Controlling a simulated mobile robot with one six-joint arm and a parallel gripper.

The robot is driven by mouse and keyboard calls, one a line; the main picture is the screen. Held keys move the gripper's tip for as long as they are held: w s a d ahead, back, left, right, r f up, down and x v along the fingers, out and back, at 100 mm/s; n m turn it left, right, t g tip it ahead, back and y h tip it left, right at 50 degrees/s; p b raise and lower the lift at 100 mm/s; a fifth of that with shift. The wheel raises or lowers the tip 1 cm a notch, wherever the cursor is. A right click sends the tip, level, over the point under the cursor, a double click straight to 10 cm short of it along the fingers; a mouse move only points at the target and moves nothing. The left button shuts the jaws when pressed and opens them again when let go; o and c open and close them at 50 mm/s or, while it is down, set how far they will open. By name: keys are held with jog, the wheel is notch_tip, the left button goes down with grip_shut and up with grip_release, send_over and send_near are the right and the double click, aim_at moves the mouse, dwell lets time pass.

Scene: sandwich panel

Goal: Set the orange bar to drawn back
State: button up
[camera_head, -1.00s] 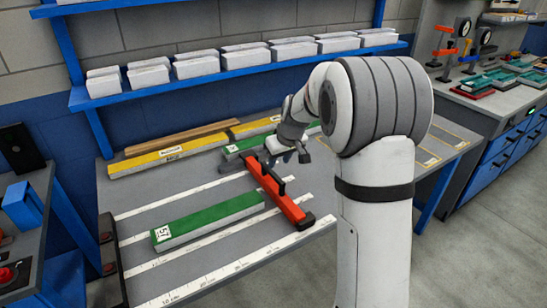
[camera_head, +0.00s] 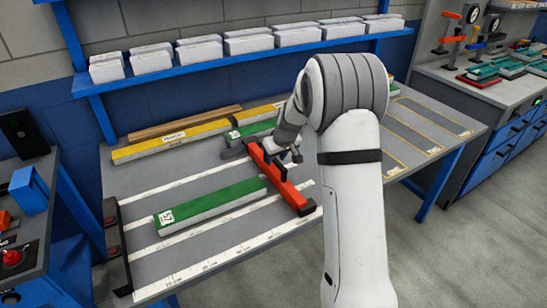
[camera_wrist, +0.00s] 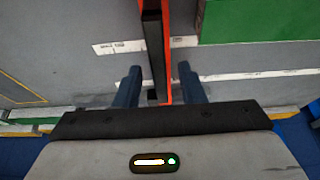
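The orange bar (camera_head: 284,185) lies across the grey bench over the white ruled strips, with black end pieces and a black handle (camera_head: 278,164). Its near end sits by the front ruled strip. My gripper (camera_head: 285,152) is over the far half of the bar, by the handle. In the wrist view my gripper (camera_wrist: 160,86) has its two blue fingers apart. The black handle (camera_wrist: 152,55) and a strip of the orange bar (camera_wrist: 167,40) run between them, with a gap at each side. Whether the fingertips reach down beside the handle I cannot tell.
A green block (camera_head: 210,202) marked 57 lies left of the bar. Another green block (camera_head: 250,130) and yellow blocks (camera_head: 172,145) lie behind. A blue shelf (camera_head: 250,53) with white boxes runs along the wall. The bench's right part is clear with yellow outlines.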

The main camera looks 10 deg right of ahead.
grip_shut()
dwell(0.3)
